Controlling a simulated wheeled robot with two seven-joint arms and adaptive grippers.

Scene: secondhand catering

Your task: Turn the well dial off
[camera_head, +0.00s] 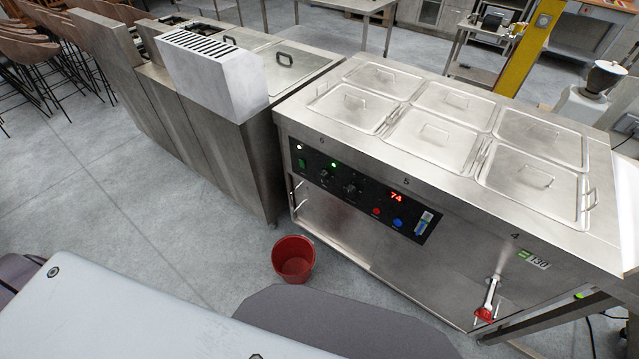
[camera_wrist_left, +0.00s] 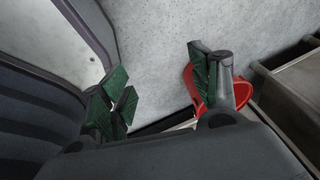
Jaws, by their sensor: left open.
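The steel well unit (camera_head: 377,160) stands at the right in the head view, with lidded wells on top. Its black control panel (camera_head: 362,215) faces me. The panel carries two dark dials, a left one (camera_head: 325,174) and a right one (camera_head: 351,188); their pointer positions are too small to read. A red display (camera_head: 396,197) reads 74. A green light (camera_head: 334,164) and a white light (camera_head: 299,147) are lit. My left gripper (camera_wrist_left: 160,82) is open and empty above the floor, apart from the panel. My right gripper is not in view.
A red bucket (camera_head: 294,258) stands on the floor before the unit; it also shows behind a left finger in the wrist view (camera_wrist_left: 262,84). A red-handled drain tap (camera_head: 487,300) juts from the unit's front. A steel fryer-like unit (camera_head: 205,140) stands left.

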